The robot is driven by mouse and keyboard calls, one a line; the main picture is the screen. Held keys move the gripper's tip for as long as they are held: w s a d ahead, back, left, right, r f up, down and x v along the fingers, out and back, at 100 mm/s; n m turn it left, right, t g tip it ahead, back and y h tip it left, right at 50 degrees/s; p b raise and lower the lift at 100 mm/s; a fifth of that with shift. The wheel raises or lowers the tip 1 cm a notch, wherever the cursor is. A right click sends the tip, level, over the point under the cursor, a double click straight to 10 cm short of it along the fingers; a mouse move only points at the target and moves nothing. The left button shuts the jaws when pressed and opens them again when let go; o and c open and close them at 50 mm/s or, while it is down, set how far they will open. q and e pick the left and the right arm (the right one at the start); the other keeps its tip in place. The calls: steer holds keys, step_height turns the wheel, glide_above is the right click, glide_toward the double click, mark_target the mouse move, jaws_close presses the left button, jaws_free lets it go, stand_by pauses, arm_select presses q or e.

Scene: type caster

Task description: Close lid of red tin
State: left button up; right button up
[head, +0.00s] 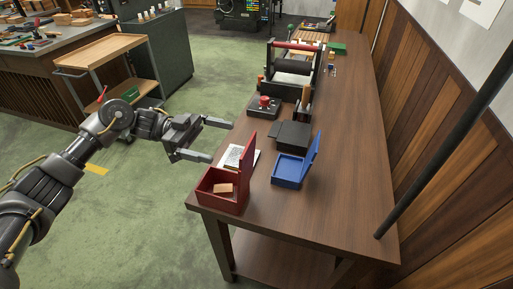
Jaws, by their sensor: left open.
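The red tin (218,191) stands at the near left corner of the brown wooden table. Its lid (248,157) is raised, standing upright on the tin's right side. A small tan block (223,188) lies inside the tin. My left gripper (222,141) is open and empty, to the left of the table's edge. It is above and behind the tin in the picture, apart from the lid. My right gripper is not in view.
A blue tin (287,171) with a raised lid stands right of the red tin. A printed sheet (234,157), a dark flat box (291,135), a red-knobbed device (264,105) and a roller press (292,70) lie farther back. The table's right side (350,170) is clear.

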arm_select(q)
steer(key=p+x, duration=0.4)
steer(key=x, duration=0.5)
steer(key=shift+s+d+r, duration=0.1)
steer(key=shift+d, duration=0.2)
steer(key=shift+s+d+p, duration=0.15)
steer(key=shift+d+p, duration=0.25)
steer(key=shift+d, duration=0.2)
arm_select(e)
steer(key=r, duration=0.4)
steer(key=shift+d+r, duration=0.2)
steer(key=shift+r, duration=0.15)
arm_select(q)
steer(key=shift+c, duration=0.4)
steer(key=c, duration=1)
steer(key=g+h+b, duration=0.2)
steer(key=h+b, duration=0.4)
steer(key=b, duration=0.2)
glide_toward(247, 146)
step_height(247, 146, up, 3)
steer(key=d, duration=0.1)
steer(key=shift+w+a+r+h+b, duration=0.1)
steer(key=shift+w+a+h+b, duration=0.1)
steer(key=shift+w+h+b, duration=0.2)
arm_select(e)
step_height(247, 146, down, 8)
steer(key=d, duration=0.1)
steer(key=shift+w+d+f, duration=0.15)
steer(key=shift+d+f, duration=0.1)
